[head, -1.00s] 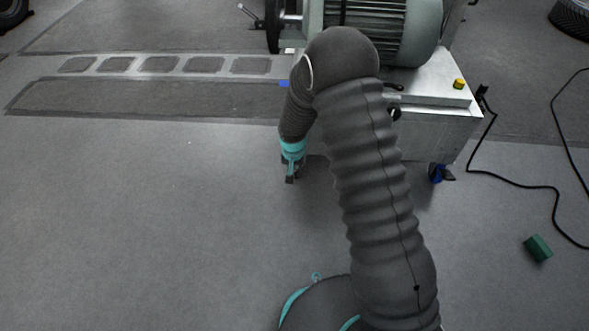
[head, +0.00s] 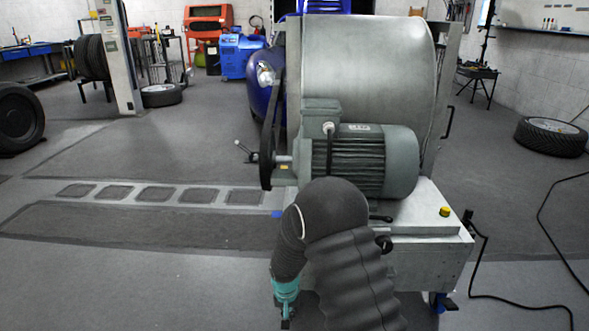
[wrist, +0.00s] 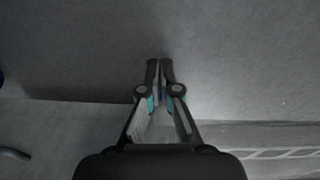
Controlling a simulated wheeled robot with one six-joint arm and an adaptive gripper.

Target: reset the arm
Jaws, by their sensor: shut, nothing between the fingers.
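My gripper (head: 286,315) hangs pointing down at the lower middle of the head view, in front of the dynamometer. Its teal collar shows and its tip is close to the bottom edge. In the wrist view my gripper (wrist: 160,66) has its two dark fingers together, with nothing between them, over bare grey floor. My dark sleeved arm bends over in front of the dynamometer's metal base (head: 425,250) and hides part of it.
The dynamometer has a large drum (head: 375,75), a grey motor (head: 375,160) and a yellow button (head: 445,212). A black cable (head: 510,298) lies on the floor at right. A tyre (head: 550,137) lies at far right.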

